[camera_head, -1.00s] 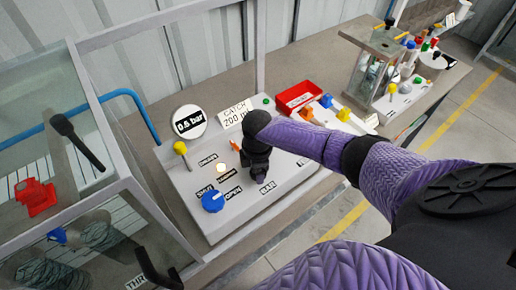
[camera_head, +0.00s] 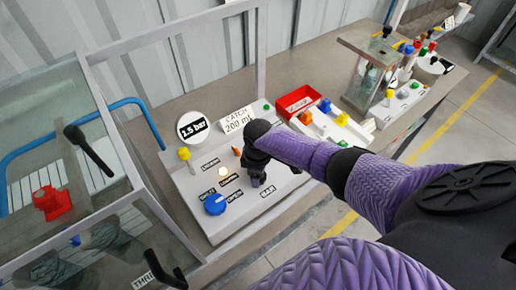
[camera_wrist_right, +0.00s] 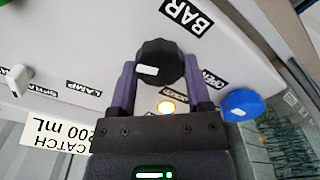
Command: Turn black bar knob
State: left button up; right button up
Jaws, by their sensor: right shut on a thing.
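The black bar knob (camera_wrist_right: 159,60) is faceted, with a white mark on its face, and sits beside the BAR label (camera_wrist_right: 187,15) on the white panel (camera_head: 225,225). In the right wrist view my right gripper (camera_wrist_right: 161,80) has one finger on each side of the knob and is shut on it. In the head view my right gripper (camera_head: 257,174) reaches down over the panel and mostly hides the knob. The round gauge (camera_head: 194,128) behind the panel reads 1.5 bar. My left gripper is not in view.
A blue knob (camera_head: 215,203), a lit lamp (camera_head: 222,174) and a yellow-topped lever (camera_head: 184,154) stand on the same panel. A glass-walled frame (camera_head: 60,170) is at the left. A red tray (camera_head: 298,102) lies behind my right arm.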

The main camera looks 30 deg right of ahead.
jog(key=o, duration=1.3)
notch_tip(320, 180, up, 10)
jog(key=p, duration=0.3)
